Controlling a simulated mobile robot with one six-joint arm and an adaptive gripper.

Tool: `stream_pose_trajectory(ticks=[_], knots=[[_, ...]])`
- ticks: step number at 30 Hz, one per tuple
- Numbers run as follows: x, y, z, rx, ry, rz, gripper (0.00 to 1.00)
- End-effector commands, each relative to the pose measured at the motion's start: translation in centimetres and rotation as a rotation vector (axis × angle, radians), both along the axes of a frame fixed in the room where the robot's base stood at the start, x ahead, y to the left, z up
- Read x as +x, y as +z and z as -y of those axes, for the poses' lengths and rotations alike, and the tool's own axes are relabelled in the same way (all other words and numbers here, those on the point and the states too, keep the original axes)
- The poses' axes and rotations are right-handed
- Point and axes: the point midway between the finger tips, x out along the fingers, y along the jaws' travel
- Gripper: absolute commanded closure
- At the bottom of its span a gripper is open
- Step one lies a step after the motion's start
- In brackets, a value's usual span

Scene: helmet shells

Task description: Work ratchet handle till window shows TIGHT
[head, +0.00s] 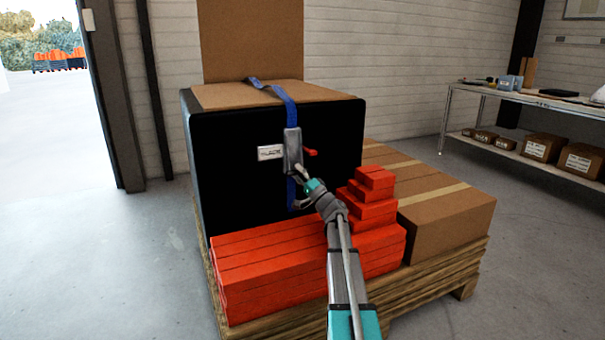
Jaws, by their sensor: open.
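A grey ratchet (292,150) sits on a blue strap (290,108) that runs down the front of a black crate (235,165). A short red handle (311,153) sticks out to the right of the ratchet. A white window (270,152) is left of the ratchet; its dark lettering is too small to read surely but looks like SLACK. My gripper (299,187) is open and empty, just below the ratchet and handle, with its fingers spread in front of the strap. I cannot tell whether a fingertip touches the ratchet.
Stacked orange-red blocks (290,265) lie in front of the crate, with a stepped pile (368,200) right beside my arm. Cardboard boxes (445,215) stand to the right on the same wooden pallet (420,290). A shelf table (545,100) is at the back right. Floor at left is clear.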

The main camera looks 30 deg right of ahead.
Motion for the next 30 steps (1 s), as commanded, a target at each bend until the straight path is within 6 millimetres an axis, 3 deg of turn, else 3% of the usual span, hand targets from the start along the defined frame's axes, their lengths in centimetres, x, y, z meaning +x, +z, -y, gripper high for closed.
stream_pose_trajectory(ticks=[2,12,30], knots=[[0.0,0.0,0.0,0.001,-0.001,0.0,0.38],[-0.5,0.5,-0.5,0.002,0.007,-0.048,1.0],[-4.4,1.5,-3.5,0.047,-0.008,-0.431,1.0]])
